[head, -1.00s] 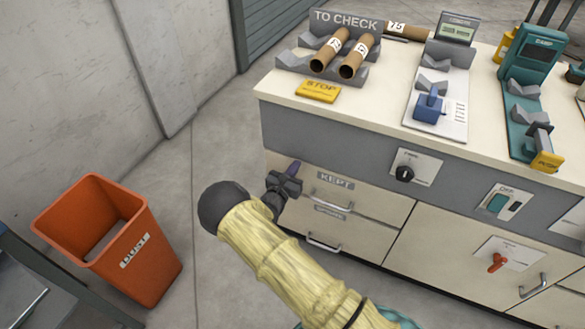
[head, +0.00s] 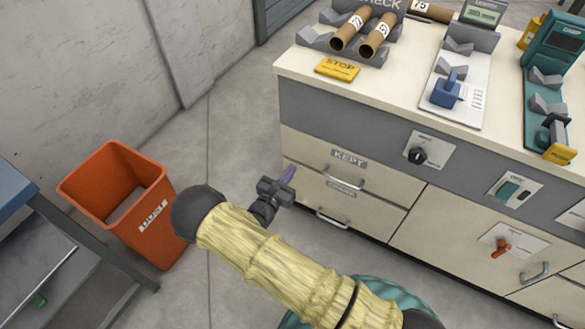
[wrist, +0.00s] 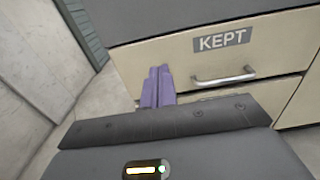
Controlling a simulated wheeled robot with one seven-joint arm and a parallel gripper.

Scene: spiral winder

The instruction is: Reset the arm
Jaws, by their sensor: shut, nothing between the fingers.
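My arm, in a pale yellow sleeve, reaches across the lower middle of the head view. My gripper (head: 287,175) has purple fingers that are shut with nothing between them. It hangs in the air in front of the left end of the cabinet, beside the drawer marked KEPT (head: 310,151). In the wrist view the shut purple fingers (wrist: 158,88) point toward that drawer front, left of its handle (wrist: 224,77). I cannot tell the exact gap between the fingers and the drawer.
An orange dust bin (head: 150,225) stands on the floor at left, near a blue-topped table (head: 12,190). The bench top (head: 390,95) holds a TO CHECK rack (head: 308,42) with cardboard tubes, a yellow STOP plate (head: 337,69) and a blue-clamp fixture (head: 446,90). Grey floor lies open between bin and cabinet.

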